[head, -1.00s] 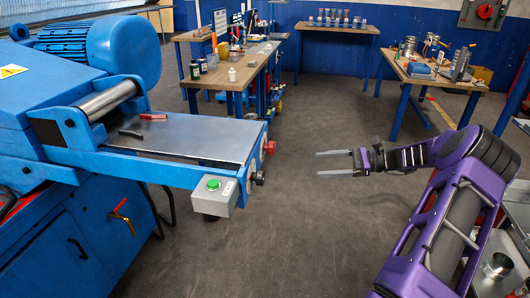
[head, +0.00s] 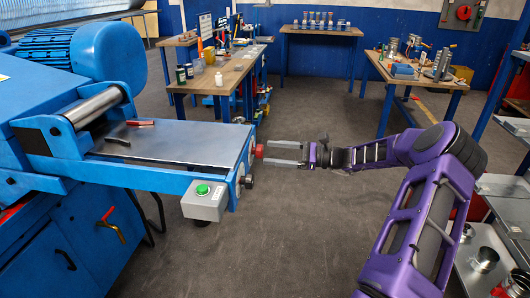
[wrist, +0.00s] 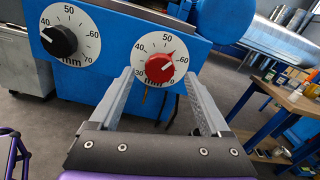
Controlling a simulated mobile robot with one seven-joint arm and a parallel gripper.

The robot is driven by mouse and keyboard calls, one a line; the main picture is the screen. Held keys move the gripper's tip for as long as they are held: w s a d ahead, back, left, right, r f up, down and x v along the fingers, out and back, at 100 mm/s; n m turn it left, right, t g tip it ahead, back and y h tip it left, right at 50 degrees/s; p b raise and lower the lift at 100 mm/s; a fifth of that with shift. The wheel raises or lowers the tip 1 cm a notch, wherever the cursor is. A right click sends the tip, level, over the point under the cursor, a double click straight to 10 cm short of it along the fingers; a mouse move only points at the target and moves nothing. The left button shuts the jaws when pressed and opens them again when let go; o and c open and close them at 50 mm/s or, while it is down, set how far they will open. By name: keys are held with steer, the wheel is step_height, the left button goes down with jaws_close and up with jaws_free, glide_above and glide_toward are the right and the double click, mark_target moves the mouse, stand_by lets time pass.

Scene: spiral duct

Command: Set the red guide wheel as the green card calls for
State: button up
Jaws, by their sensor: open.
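The red guide wheel (head: 259,151) is on the end of the blue machine's bed. In the wrist view, the red wheel (wrist: 160,68) sits on a white dial marked from 30 to 70; its pointed tip seems to lie between 50 and 60. My gripper (head: 270,153) is open, its fingertips close to the wheel. In the wrist view the wheel appears between the two fingers; contact cannot be told. A black wheel (wrist: 59,41) on a similar mm dial is to its left. I cannot make out the green card in either view.
A grey box with a green button (head: 203,193) hangs at the bed's front corner. A red-handled tool (head: 140,123) lies on the metal bed (head: 185,142). Workbenches with bottles and parts stand behind. The floor (head: 290,230) below my arm is clear.

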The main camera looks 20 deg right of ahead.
mark_target(257, 151)
steer(key=shift+x, duration=1.55)
steer(key=shift+c, duration=0.2)
jaws_close()
steer(key=shift+n, duration=0.4)
steer(key=shift+n+b, duration=4.25)
steer(key=shift+n, duration=4.85)
